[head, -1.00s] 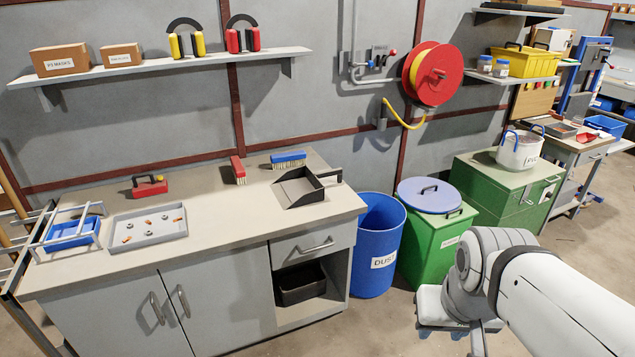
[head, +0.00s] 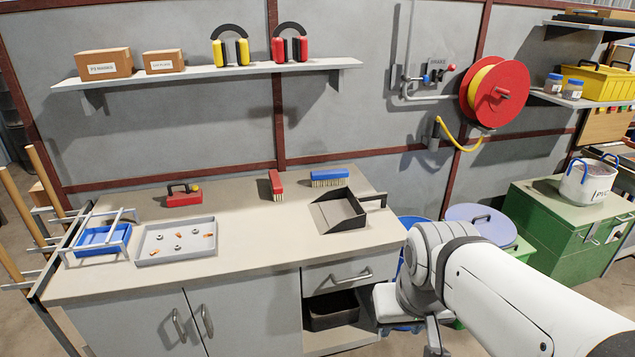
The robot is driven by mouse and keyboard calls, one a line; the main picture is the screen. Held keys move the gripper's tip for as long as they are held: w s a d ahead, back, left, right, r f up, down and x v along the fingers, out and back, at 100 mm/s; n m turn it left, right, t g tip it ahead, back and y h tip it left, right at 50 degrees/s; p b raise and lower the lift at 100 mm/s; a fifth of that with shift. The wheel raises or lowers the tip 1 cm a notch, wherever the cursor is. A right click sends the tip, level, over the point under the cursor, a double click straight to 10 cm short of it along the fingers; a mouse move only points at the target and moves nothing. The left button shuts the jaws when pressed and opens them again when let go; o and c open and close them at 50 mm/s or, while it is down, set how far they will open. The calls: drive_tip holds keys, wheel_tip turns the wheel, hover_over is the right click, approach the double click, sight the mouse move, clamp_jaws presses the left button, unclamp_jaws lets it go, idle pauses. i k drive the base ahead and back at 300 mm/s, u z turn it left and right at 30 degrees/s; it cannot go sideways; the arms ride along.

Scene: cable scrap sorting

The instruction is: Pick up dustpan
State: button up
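The dustpan (head: 341,211) is a dark grey, open-fronted pan with a short handle at its right side. It lies on the right part of the grey workbench top (head: 250,250), near the right edge. My white arm enters from the lower right, in front of the bench's right end. My gripper (head: 436,347) seems to be at the bottom edge, below the bench top and apart from the dustpan. Its fingertips are cut off or hidden, so its opening cannot be told.
A red brush (head: 275,186) and a blue brush (head: 329,178) lie behind the dustpan. A grey tray (head: 176,240) with small scraps, a blue tray (head: 101,238) and a red tool (head: 184,198) are farther left. A shelf (head: 220,75) hangs above. Green cabinets (head: 560,230) stand right.

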sight(336, 210)
drive_tip(key=i, duration=1.4)
drive_tip(key=z, duration=0.75)
